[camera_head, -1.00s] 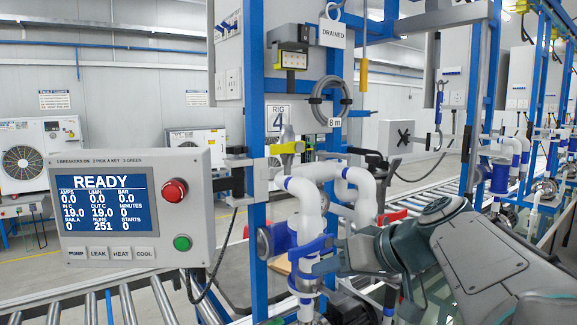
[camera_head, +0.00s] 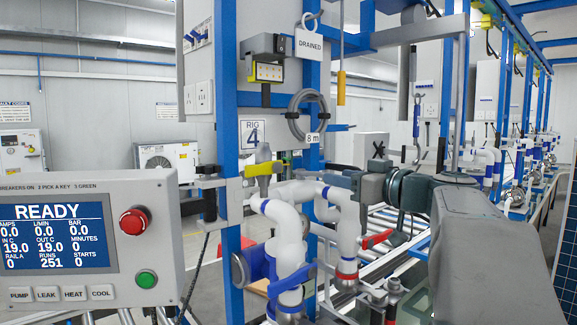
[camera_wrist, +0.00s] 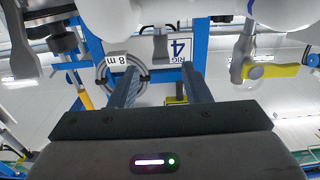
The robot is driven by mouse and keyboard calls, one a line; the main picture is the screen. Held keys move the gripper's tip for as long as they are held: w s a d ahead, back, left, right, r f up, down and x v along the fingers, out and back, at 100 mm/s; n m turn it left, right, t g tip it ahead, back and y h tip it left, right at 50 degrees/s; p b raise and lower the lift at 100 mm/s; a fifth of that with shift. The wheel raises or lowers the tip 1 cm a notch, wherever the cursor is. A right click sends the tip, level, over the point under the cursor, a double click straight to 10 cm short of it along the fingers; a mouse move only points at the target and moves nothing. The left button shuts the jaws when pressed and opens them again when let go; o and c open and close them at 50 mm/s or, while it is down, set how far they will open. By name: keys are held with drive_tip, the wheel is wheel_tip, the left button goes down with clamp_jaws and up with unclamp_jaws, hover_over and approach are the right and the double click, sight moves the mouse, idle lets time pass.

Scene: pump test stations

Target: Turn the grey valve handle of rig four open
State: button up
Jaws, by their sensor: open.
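A grey paddle-shaped handle (camera_head: 263,153) stands upright at a yellow bar (camera_head: 250,170) above the white pipes, below the RIG 4 sign (camera_head: 252,132). In the wrist view, which is upside down, the grey handle (camera_wrist: 244,50) and yellow bar (camera_wrist: 285,71) are at the right, apart from my fingers. My gripper (camera_wrist: 158,85) is open and empty, its fingers pointing toward the rig. In the head view my gripper (camera_head: 340,180) is right of the handle, beside the pipes; its fingertips are hard to make out.
Another grey paddle (camera_wrist: 18,45) shows at the left of the wrist view. White pipes (camera_head: 285,225) carry a blue lever (camera_head: 290,280) and a red lever (camera_head: 377,239). A control box (camera_head: 75,240) reading READY is at left. A coiled hose (camera_head: 308,115) hangs behind on blue posts.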

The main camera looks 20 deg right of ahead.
sight(321, 173)
drive_tip(key=p+x, duration=0.2)
drive_tip(key=x, duration=0.4)
drive_tip(key=shift+w+a, duration=0.15)
drive_tip(key=shift+w, duration=0.05)
drive_tip(key=shift+c, duration=0.3)
clamp_jaws()
drive_tip(key=shift+f, duration=0.1)
